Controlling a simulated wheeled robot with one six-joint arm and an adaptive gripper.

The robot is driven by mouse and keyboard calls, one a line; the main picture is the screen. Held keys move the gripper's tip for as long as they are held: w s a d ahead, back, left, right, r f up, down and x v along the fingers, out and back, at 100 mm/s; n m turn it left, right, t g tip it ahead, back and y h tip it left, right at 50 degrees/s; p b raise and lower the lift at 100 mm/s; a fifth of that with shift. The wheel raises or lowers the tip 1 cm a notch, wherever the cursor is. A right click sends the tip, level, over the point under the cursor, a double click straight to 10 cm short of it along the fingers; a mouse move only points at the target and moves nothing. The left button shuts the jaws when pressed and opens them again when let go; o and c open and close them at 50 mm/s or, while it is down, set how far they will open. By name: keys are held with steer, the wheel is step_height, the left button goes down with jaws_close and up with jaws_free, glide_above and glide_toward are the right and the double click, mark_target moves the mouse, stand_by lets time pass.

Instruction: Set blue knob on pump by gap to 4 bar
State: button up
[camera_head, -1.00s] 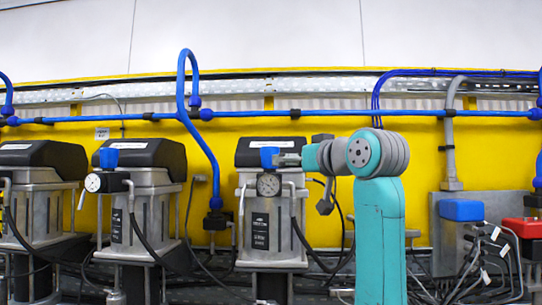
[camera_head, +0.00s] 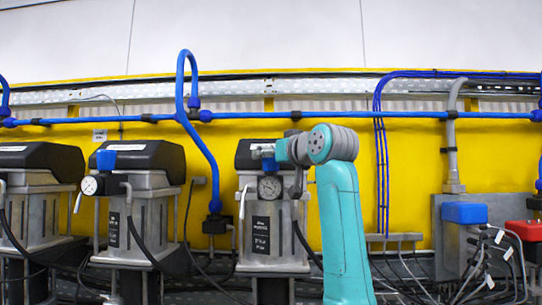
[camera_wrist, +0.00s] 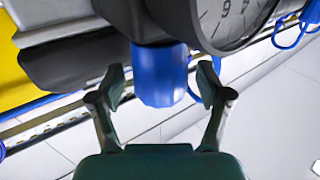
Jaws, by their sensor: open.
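The pump (camera_head: 262,225) beside the wide gap has a black top and a round gauge (camera_head: 270,187). Its blue knob is mostly hidden by my gripper (camera_head: 264,152) in the head view, with a little blue showing. In the wrist view the blue knob (camera_wrist: 160,78) hangs between my two open fingers (camera_wrist: 160,85), one on each side. A small space shows at each side of the knob, and I see no clear contact. Part of the gauge dial (camera_wrist: 232,20) shows at the wrist view's top right, but its needle cannot be read there.
Another pump (camera_head: 134,205) with a blue knob and white gauge stands to the left, and a further one (camera_head: 35,205) at the far left. Blue air pipes (camera_head: 345,114) cross the yellow wall. A grey box (camera_head: 463,240) with blue and red blocks and cables stands right.

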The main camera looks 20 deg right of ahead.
steer(key=shift+w, duration=0.2)
steer(key=shift+a, duration=0.1)
steer(key=c, duration=1.2)
steer(key=shift+o, duration=0.2)
steer(key=shift+h, duration=0.3)
steer(key=m+h, duration=0.3)
steer(key=h, duration=0.1)
steer(key=shift+a+t+h, duration=0.15)
steer(key=shift+t+h, duration=0.15)
steer(key=m+g+h, duration=0.1)
steer(key=m+h, duration=0.3)
steer(key=h, duration=0.2)
steer(key=shift+m, duration=0.3)
steer(key=shift+d+m+g+h, duration=0.2)
steer(key=shift+m+g+h, duration=0.15)
steer(key=shift+h, duration=0.25)
steer(key=shift+r, duration=0.1)
